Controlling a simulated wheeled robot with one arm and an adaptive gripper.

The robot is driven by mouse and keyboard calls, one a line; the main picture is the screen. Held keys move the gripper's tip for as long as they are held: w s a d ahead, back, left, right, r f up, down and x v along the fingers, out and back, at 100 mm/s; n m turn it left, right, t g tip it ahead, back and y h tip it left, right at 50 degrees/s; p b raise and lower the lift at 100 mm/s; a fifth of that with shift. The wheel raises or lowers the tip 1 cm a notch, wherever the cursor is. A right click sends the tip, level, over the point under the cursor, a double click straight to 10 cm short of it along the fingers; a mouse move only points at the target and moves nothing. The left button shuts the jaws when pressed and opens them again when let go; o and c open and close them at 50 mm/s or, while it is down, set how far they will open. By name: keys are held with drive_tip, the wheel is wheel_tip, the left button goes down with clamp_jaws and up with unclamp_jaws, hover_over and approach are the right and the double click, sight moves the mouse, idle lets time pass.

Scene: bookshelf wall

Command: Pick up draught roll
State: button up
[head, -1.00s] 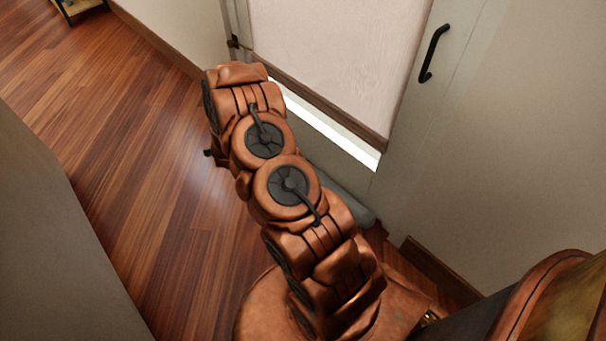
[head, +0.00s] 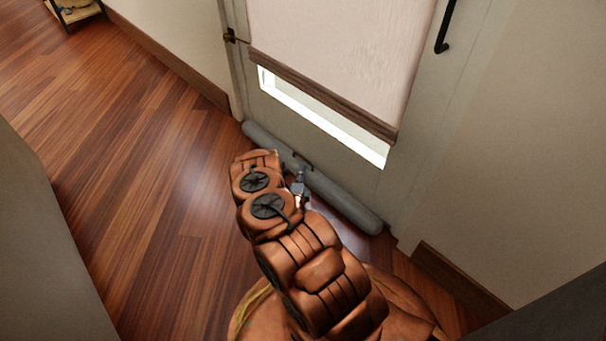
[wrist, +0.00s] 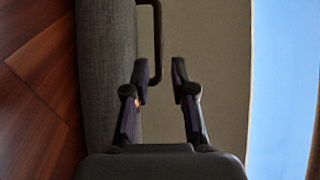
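The draught roll (head: 340,203) is a long grey cylinder on the floor along the foot of the door. A thin dark handle (head: 303,160) stands out from it near its middle. In the wrist view the grey fabric roll (wrist: 107,80) runs up the left side, with the dark handle (wrist: 157,40) to its right. My gripper (wrist: 160,73) is open, its two fingertips apart on either side of the handle's near end in the picture. Whether they touch it I cannot tell. In the head view my gripper (head: 300,178) is small and partly hidden by my arm.
The door (head: 400,165) has a pale blind (head: 340,50) above a bright glass strip and a black pull handle (head: 445,28). A grey surface (head: 40,240) stands at the left. Wooden floor (head: 130,130) is clear between them. A small shelf (head: 75,10) is at the far left.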

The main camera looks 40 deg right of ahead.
sight(303, 158)
drive_tip(key=shift+b+x, duration=0.3)
drive_tip(key=shift+x, duration=0.9)
drive_tip(key=b+x, duration=0.2)
drive_tip(key=x, duration=0.3)
drive_tip(key=shift+w+a+f+b, duration=0.25)
drive_tip(key=shift+a+f+b, duration=0.05)
drive_tip(key=shift+b, duration=0.1)
drive_tip(key=shift+w+d+r, duration=0.1)
drive_tip(key=shift+w+d, duration=0.05)
drive_tip(key=shift+d, duration=0.05)
clamp_jaws()
